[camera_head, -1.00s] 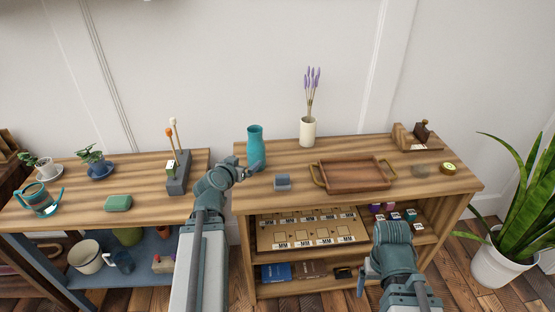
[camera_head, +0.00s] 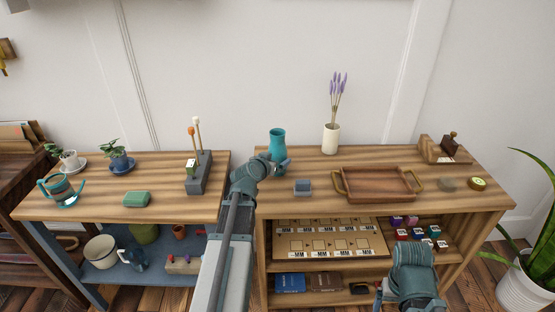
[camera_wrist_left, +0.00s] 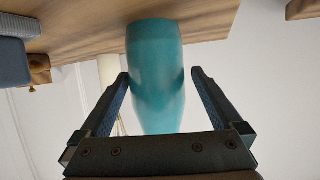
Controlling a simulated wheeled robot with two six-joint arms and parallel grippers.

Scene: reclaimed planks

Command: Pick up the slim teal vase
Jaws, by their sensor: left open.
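The slim teal vase (camera_head: 277,143) stands upright on the right wooden shelf unit, near its left end. In the left wrist view the vase (camera_wrist_left: 156,75) fills the middle, between the two fingers of my left gripper (camera_wrist_left: 160,78). The fingers are apart, one on each side of the vase, with a small gap at the right finger; contact at the left finger is unclear. In the head view my left gripper (camera_head: 279,167) is at the vase's lower front and hides part of it. My right arm shows at the lower right, but its fingers are not clearly visible.
A wooden tray (camera_head: 378,183) and a white vase with lavender (camera_head: 331,138) stand farther right. A grey holder (camera_head: 200,175) stands on the left shelf, across a narrow gap.

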